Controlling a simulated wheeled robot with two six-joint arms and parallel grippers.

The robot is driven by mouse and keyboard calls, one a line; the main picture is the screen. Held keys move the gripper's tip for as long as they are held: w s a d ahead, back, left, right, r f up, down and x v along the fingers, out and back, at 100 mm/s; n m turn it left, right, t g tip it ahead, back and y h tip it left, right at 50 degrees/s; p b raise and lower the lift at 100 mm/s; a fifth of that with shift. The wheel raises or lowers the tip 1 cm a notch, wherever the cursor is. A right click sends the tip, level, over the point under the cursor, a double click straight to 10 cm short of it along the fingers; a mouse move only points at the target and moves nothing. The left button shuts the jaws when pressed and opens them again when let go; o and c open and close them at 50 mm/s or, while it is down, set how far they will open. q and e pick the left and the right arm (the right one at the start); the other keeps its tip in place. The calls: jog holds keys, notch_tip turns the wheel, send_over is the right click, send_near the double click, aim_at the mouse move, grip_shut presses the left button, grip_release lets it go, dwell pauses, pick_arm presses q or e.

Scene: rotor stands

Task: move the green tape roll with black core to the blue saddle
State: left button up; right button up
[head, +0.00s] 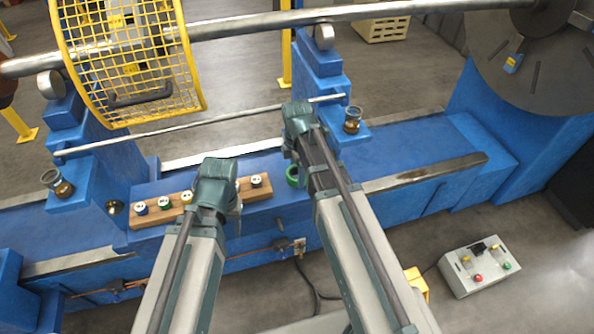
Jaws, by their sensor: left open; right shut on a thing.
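A green ring, which looks like the green tape roll (292,176), shows beside my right forearm, over the blue bed. My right gripper (291,160) is shut on it, though its fingers are mostly hidden behind the wrist. My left gripper (222,214) is open, low over the wooden board, and its fingers are mostly hidden by its own wrist. Blue supports stand on the blue bed: one at the left (88,150) and one at the centre (318,75). I cannot tell for sure which part is the saddle.
The wooden board (172,191) holds several small white-topped rolls. A yellow cage (125,60) surrounds the long steel shaft (250,24). A thin rod (200,123) spans the supports. Brass cups sit at the left (58,184) and centre (352,120). The bed right of centre is clear.

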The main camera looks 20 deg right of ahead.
jog(key=shift+f, duration=0.55)
pick_arm(q)
jog(key=shift+f, duration=0.6)
pick_arm(e)
jog(key=o, duration=1)
jog(key=shift+o, duration=0.2)
pick_arm(q)
jog(key=shift+r, duration=0.1)
pick_arm(e)
jog(key=shift+r, duration=0.1)
pick_arm(q)
notch_tip(320, 180, up, 8)
jog(key=p, duration=0.7)
jog(key=shift+p, duration=0.3)
pick_arm(e)
notch_tip(320, 180, up, 8)
